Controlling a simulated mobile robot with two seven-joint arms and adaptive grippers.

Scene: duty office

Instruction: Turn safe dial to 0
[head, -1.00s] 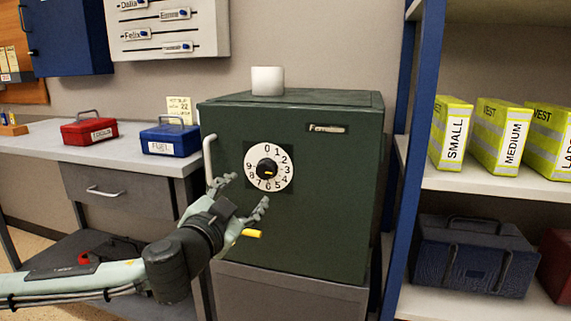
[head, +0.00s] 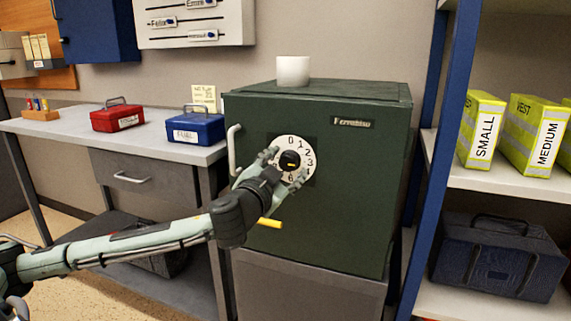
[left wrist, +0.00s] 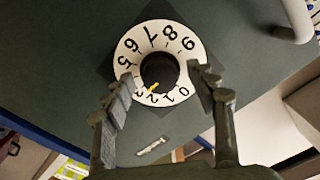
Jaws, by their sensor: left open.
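The safe (head: 345,215) is a dark green box with a white numbered dial (head: 304,150) on its front, round a black knob (head: 290,160). In the left wrist view the dial (left wrist: 170,32) appears upside down, and a yellow mark on the knob (left wrist: 160,68) points down-left, near 2 and 3. My left gripper (head: 284,168) is in front of the dial, open. In the left wrist view its fingers (left wrist: 165,82) stand apart on either side of the knob; contact is not visible. The fingers cover part of the dial. My right gripper is not in view.
The safe has a pale bar handle (head: 233,150) at left and a yellow lever (head: 270,222) below the dial. A white cup (head: 293,70) stands on top. A desk (head: 70,125) with red and blue boxes is left; a blue-framed shelf (head: 443,170) is right.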

